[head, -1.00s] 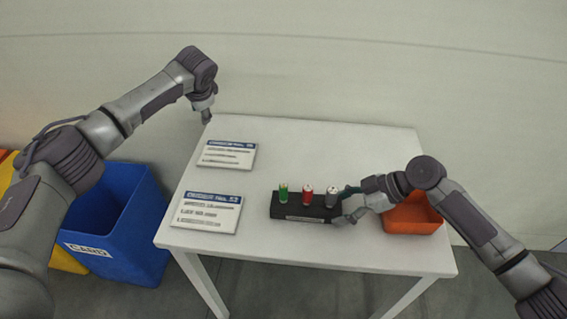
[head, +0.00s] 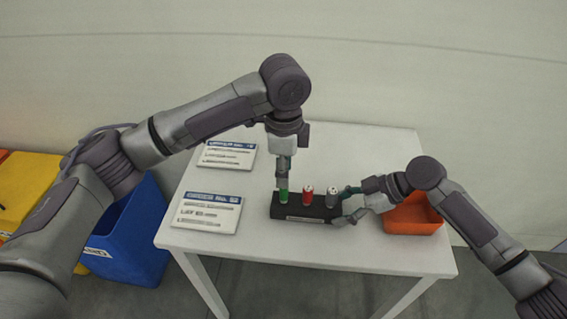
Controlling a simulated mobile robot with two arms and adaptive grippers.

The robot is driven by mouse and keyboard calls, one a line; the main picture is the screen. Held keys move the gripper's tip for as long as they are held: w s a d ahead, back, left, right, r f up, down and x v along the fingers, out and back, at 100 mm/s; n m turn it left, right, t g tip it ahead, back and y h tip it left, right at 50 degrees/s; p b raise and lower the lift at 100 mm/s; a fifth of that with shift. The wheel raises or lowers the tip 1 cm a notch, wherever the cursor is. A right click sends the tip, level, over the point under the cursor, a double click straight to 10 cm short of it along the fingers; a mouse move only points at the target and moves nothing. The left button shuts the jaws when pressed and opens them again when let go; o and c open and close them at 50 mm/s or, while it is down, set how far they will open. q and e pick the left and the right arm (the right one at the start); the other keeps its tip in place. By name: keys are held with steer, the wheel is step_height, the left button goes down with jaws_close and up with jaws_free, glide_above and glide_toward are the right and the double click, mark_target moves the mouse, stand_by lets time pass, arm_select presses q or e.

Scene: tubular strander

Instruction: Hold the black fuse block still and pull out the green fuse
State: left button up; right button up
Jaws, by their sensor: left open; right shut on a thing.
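The black fuse block (head: 290,210) lies on the white table with three fuses standing upright in it. The green fuse (head: 283,196) is at its left end, the red fuse (head: 307,195) in the middle and the grey fuse (head: 332,197) at the right. My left gripper (head: 283,184) points down at the top of the green fuse, with its jaws open. Its fingers partly hide the fuse top, and I cannot tell whether they touch it. My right gripper (head: 345,206) is shut on the right end of the block.
An orange tray (head: 412,218) stands right of the block, behind my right wrist. Two printed cards (head: 207,212) lie on the left of the white table (head: 330,256). Blue (head: 128,240) and yellow (head: 28,190) bins stand on the floor at left.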

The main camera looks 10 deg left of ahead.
mark_target(284, 191)
arm_select(q)
steer(key=shift+f, duration=3.9)
jaws_close()
steer(key=shift+w+r, duration=0.1)
steer(key=shift+r, duration=0.05)
steer(key=shift+r, duration=3.25)
steer(key=shift+r, duration=0.1)
